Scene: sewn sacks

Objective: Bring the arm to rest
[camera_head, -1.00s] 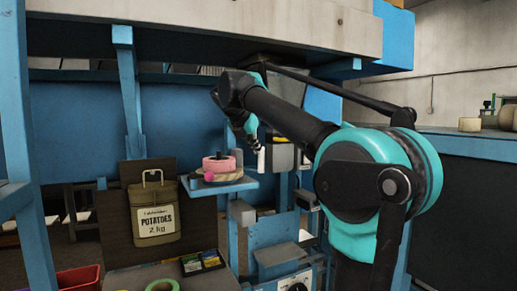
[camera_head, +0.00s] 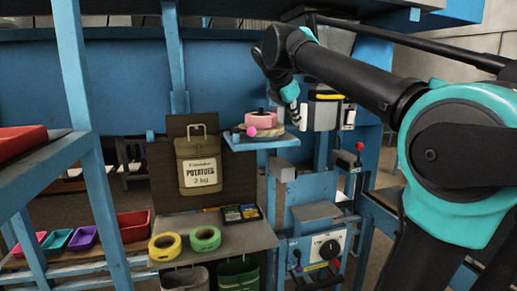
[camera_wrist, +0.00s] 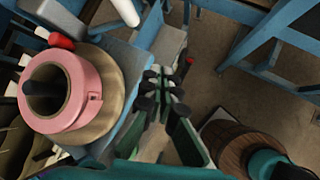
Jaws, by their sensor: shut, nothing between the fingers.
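My arm reaches in from the right of the head view and bends down at the wrist. My gripper (camera_head: 294,112) hangs just right of a pink roll (camera_head: 262,119), clear of the shelf top as far as I can see. In the wrist view my gripper (camera_wrist: 163,92) has its fingers together with nothing between them. The pink roll (camera_wrist: 92,100) sits on a round wooden base (camera_wrist: 118,112) left of the fingers. A potato sack (camera_head: 199,172) hangs on a dark board, left of and below the gripper.
The blue shelf (camera_head: 275,142) is close under the gripper. A grey table (camera_head: 225,240) holds a yellow roll (camera_head: 165,246) and a green roll (camera_head: 205,238). A blue post (camera_head: 88,120) and coloured bins (camera_head: 83,237) are at left.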

